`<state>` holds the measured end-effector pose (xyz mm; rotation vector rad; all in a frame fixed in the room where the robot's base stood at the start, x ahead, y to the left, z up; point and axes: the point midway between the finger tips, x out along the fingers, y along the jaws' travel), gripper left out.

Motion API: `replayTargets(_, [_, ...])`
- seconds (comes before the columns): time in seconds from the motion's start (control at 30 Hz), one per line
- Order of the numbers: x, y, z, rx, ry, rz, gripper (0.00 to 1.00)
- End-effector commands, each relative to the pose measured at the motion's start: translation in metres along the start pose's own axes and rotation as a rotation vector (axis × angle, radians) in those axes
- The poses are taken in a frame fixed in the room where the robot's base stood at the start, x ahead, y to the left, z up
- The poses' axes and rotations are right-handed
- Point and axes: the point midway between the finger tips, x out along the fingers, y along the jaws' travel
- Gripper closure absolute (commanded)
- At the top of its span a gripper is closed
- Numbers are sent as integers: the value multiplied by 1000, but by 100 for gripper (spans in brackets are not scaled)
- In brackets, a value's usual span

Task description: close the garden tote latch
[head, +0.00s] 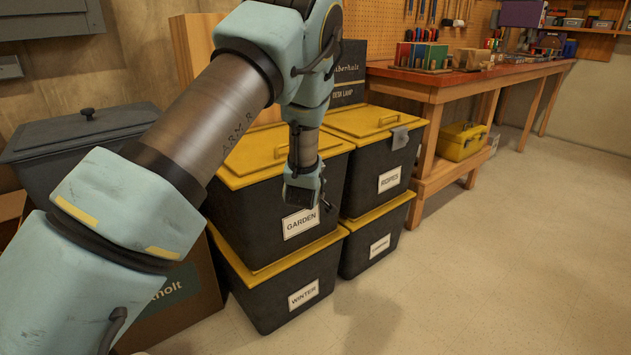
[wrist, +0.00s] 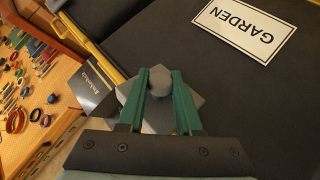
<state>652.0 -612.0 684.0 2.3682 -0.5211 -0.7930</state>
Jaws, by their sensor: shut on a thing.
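The garden tote (head: 255,222) is a black bin with a yellow lid (head: 262,158) and a white GARDEN label, stacked on the WINTER tote. The GARDEN label (wrist: 245,29) appears upside down there. In the head view my gripper hides the latch, and I cannot tell whether it is fully down.
The WINTER tote (head: 292,297) is below. A workbench (head: 470,84) with tools is behind at right. The floor in front is clear.

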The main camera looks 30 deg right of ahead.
Motion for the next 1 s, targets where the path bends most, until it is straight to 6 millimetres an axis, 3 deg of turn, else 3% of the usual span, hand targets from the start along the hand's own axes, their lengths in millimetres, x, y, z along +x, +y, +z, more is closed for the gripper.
replayTargets(0.03, [-1,5,-9,-36,-28,-9,100])
replayTargets(0.33, [1,8,-22,-205,-212,-79,100])
replayTargets(1.0, [6,9,-29,-368,-397,-147,100])
